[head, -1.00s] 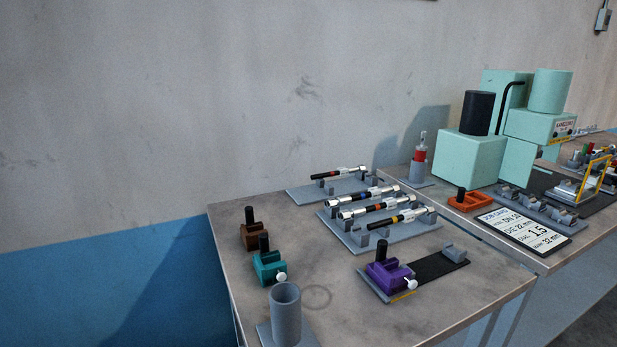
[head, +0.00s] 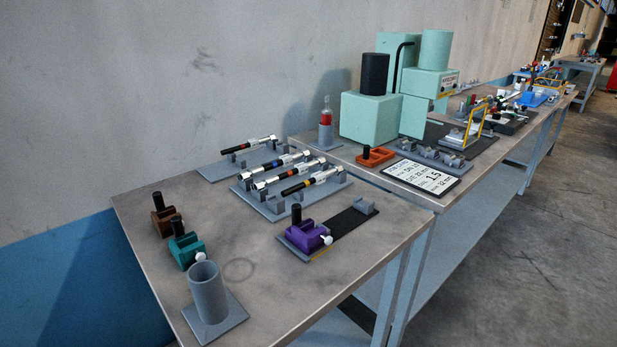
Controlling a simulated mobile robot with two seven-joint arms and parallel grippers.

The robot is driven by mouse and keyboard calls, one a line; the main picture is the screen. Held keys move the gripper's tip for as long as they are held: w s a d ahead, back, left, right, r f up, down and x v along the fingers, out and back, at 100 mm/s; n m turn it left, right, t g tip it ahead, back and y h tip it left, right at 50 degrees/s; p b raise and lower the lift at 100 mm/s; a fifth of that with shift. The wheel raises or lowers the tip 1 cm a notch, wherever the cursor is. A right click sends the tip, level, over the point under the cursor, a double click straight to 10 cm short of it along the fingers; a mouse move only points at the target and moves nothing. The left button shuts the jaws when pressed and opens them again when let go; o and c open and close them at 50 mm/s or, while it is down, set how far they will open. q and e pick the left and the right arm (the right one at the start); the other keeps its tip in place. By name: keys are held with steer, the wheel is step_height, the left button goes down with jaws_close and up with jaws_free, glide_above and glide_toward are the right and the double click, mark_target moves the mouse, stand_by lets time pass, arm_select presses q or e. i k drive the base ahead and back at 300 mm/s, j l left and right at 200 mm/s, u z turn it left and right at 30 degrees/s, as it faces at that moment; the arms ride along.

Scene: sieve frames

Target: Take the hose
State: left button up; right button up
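Several hoses, black with silver end fittings and coloured bands, lie in grey cradles on the near table. One hose (head: 248,145) lies alone on the rear rack (head: 212,171). The task does not say which hose is meant. Neither of my grippers shows in the head view.
A brown block (head: 165,222), a teal block (head: 186,250), a purple block (head: 306,236) on a plate and a grey cup (head: 209,290) stand on the near table (head: 150,260). A mint-green machine (head: 369,118), an orange block (head: 375,156) and a job card (head: 421,178) are on the adjoining table. Floor at right (head: 540,240) is clear.

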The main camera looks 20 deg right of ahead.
mark_target(319, 177)
steer(key=l+u, duration=0.15)
steer(key=u, duration=0.2)
steer(key=l+u, duration=0.15)
steer(key=u, duration=0.2)
steer(key=l+u, duration=0.2)
steer(key=u, duration=0.15)
steer(key=k+l+u, duration=0.2)
steer(key=l, duration=0.2)
steer(key=k+l+u, duration=0.25)
steer(key=k+l, duration=0.1)
steer(key=l, duration=0.2)
steer(key=k+l+u, duration=0.1)
steer(key=l, duration=0.2)
steer(key=k+l, duration=0.1)
steer(key=l, duration=0.2)
steer(key=u, duration=0.05)
